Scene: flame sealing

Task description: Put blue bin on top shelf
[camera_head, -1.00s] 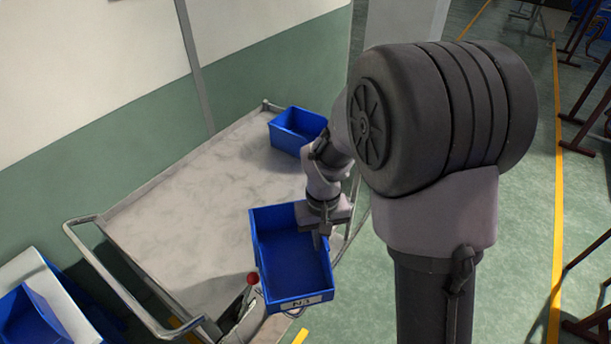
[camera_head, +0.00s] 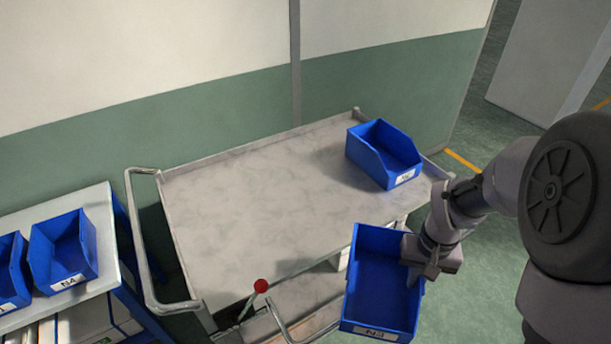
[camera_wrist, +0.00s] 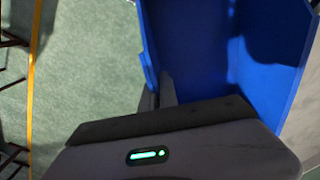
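My gripper (camera_head: 421,273) is shut on the right wall of an empty blue bin (camera_head: 378,285) with a white label that looks like N3. The bin hangs upright in front of the cart's near edge, apart from the cart top. In the wrist view the bin (camera_wrist: 215,50) fills the right side, and its wall runs in at my gripper (camera_wrist: 158,92). Part of the bin's right rim is hidden by the fingers. Another blue bin (camera_head: 392,160) stands on the cart's top shelf (camera_head: 250,205) at its far right.
The left and middle of the cart top are clear. A bent metal handle (camera_head: 137,240) rises at the cart's left end, and a red knob (camera_head: 261,286) stands at its front. A rack (camera_head: 103,215) at left holds blue bins (camera_head: 62,250). A wall (camera_head: 220,115) stands behind the cart.

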